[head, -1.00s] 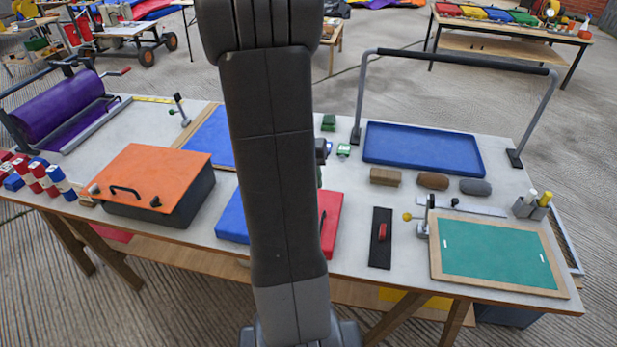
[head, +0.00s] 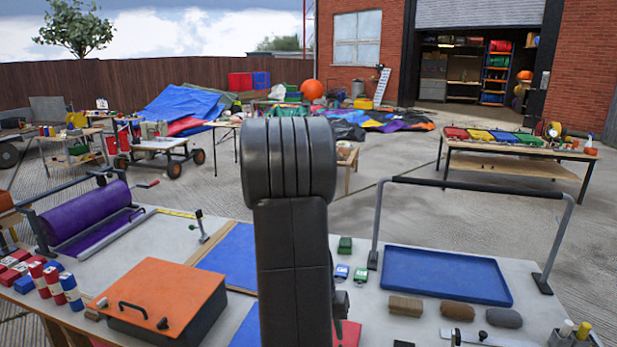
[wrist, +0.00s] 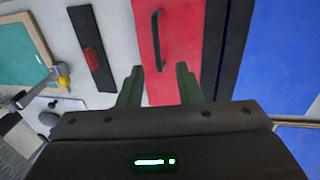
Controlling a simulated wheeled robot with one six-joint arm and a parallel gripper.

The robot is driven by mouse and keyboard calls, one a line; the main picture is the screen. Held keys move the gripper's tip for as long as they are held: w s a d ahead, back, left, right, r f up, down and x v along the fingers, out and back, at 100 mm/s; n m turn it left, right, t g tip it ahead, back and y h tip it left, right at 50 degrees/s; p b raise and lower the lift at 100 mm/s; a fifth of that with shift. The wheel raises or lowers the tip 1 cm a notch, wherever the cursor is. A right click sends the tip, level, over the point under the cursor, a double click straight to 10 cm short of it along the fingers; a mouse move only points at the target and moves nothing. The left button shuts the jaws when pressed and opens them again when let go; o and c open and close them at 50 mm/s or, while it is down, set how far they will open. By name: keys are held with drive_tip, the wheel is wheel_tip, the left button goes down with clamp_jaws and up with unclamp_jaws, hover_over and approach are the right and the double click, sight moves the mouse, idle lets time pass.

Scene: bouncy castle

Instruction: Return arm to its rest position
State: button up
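My arm rises in the middle of the head view, folded up in front of the worktable (head: 225,287). My gripper shows in the wrist view (wrist: 158,88); its two green fingers are spread apart with nothing between them. It points at a red panel with a black handle (wrist: 157,40), which lies beyond the fingertips. In the head view the gripper is hidden, and only a corner of the red panel (head: 347,333) shows beside my arm.
An orange-lidded box (head: 165,290), a purple roll (head: 85,215) and red, white and blue cylinders (head: 52,280) are on the left. A blue tray (head: 445,275) under a black-topped frame (head: 475,186) is on the right.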

drive_tip(key=f, duration=0.3)
drive_tip(key=d+f, duration=0.1)
drive_tip(key=f, duration=0.3)
drive_tip(key=shift+s+d+f, duration=0.15)
drive_tip(key=shift+s+d, duration=0.05)
drive_tip(key=shift+d, duration=0.15)
drive_tip(key=shift+s, duration=0.15)
